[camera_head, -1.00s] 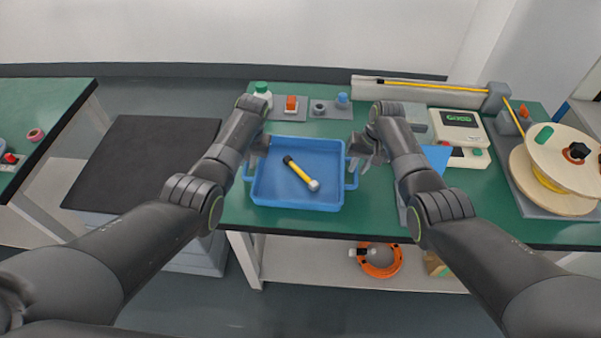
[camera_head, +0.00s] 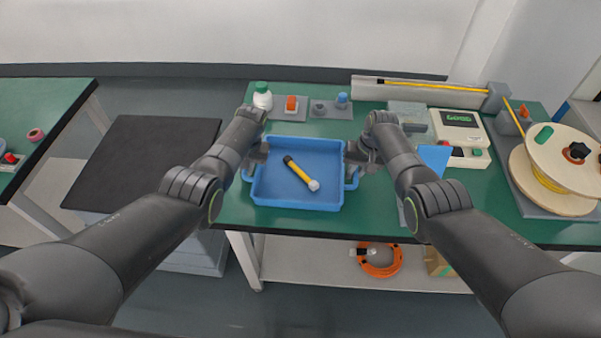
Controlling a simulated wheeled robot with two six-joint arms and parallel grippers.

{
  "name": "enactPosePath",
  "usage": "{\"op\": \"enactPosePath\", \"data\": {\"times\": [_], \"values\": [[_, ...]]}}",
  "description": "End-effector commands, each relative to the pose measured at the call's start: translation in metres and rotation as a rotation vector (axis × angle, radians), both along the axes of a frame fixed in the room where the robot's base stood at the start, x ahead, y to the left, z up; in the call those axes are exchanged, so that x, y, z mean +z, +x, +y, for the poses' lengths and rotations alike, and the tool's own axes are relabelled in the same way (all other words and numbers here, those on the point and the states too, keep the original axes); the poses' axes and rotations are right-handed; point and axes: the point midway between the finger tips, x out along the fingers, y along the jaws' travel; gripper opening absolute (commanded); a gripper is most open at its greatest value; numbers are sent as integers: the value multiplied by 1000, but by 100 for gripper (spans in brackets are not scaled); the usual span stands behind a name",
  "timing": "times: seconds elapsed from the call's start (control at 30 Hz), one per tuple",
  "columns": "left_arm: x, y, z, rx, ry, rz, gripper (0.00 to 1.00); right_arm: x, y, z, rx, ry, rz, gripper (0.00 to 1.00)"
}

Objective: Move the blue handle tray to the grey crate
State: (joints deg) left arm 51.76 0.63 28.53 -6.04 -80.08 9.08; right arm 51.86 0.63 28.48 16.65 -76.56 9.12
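The blue handle tray (camera_head: 300,202) sits on the green table near its front edge. A yellow and black tool with a pale end (camera_head: 302,172) lies in it. My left gripper (camera_head: 254,160) is at the tray's left side by the left handle. My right gripper (camera_head: 358,160) is at the right side by the right handle. The fingers of both are small and dark against the handles, and I cannot tell whether they are closed on them. The grey crate (camera_head: 195,256) stands on the floor left of the table, with a dark flat top (camera_head: 140,160).
A white bottle with a green cap (camera_head: 262,97), an orange switch (camera_head: 291,104) and a blue button (camera_head: 342,98) stand behind the tray. A tester (camera_head: 459,130) and a cable spool (camera_head: 560,165) are at the right. Another green table (camera_head: 40,105) is at the far left.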

Motion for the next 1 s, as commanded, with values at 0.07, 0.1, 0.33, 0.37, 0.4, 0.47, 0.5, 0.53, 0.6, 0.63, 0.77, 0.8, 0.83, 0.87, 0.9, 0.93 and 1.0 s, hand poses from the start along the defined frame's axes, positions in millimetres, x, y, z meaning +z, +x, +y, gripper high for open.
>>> {"op": "enactPosePath", "data": {"times": [0.07, 0.1, 0.33, 0.37, 0.4, 0.47, 0.5, 0.53, 0.6, 0.63, 0.77, 0.8, 0.83, 0.87, 0.9, 0.93, 1.0], "values": [[0, 0, 0, 0, 0, 0, 0, 0, 0, 0, 0, 0, 0, 0], [0, 0, 0, 0, 0, 0, 0, 0, 0, 0, 0, 0, 0, 0], [1, 1, 0, 0, 0, -1, 0, 1, 0, 0, 0, 0, -1, 0], [1, 1, 0, 0, 0, -1, 0, 1, 0, 0, 0, 0, -1, 0], [2, 1, 0, 0, 0, -1, 0, 2, 0, 0, 0, 0, -1, 0], [3, 1, 0, 0, 0, -1, 0, 3, 0, 0, 0, 0, -1, 0], [4, 1, 0, 0, 0, -2, 0, 4, 0, 0, 0, 0, -1, 0], [5, 1, 0, 0, 0, -2, 0, 5, 0, 0, 0, 0, -1, 0], [9, 1, 0, 0, 0, -2, 0, 9, 0, 0, 0, 0, -1, 0], [11, 1, 0, 0, 0, -2, 0, 11, 0, 0, 0, 0, -1, 0], [21, 1, 0, 0, 0, -2, 0, 21, 1, 0, 0, 0, -1, 0], [25, 1, 0, 0, 0, -2, 0, 25, 0, 0, 0, 0, -1, 0], [28, 1, 0, 0, 0, -2, 0, 28, 0, 0, 0, 0, -1, 0], [30, 1, 0, 0, 0, -2, 0, 30, 0, 0, 0, 0, -1, 0], [34, 1, 0, 0, 0, -2, 0, 34, 0, 0, 0, 0, -1, 0], [37, 1, 0, 0, 0, -1, 0, 37, 0, 0, 0, 0, -1, 0], [42, 0, 0, 0, 0, -1, 0, 42, 0, 0, 0, 0, -1, 0]]}}
